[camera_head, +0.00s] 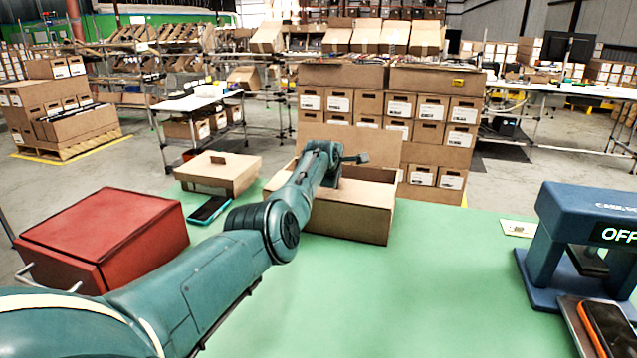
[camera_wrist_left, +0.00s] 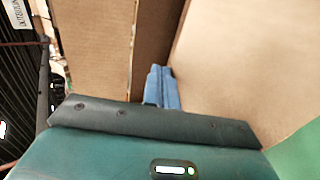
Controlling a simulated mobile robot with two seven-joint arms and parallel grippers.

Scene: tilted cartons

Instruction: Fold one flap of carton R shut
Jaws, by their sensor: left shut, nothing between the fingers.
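Carton R (camera_head: 345,216), a brown open box, stands at the far middle of the green table. One tall flap (camera_head: 372,143) stands up at its back, and part of its inside shows. My left arm crosses in front of its left part and hides some flaps and edges. My left gripper (camera_head: 362,158) is over the carton's opening, in front of the raised flap. In the left wrist view its blue fingers (camera_wrist_left: 161,88) are shut and empty, close to brown cardboard panels (camera_wrist_left: 235,70); I cannot tell whether they touch. My right gripper is not in view.
Another carton (camera_head: 218,172) with its top mostly covered stands to the left. A red box (camera_head: 105,238) and a phone (camera_head: 209,210) are beside my left arm. A blue stand (camera_head: 560,225) with an OFF display is at the right. The table's front middle (camera_head: 430,290) is clear.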

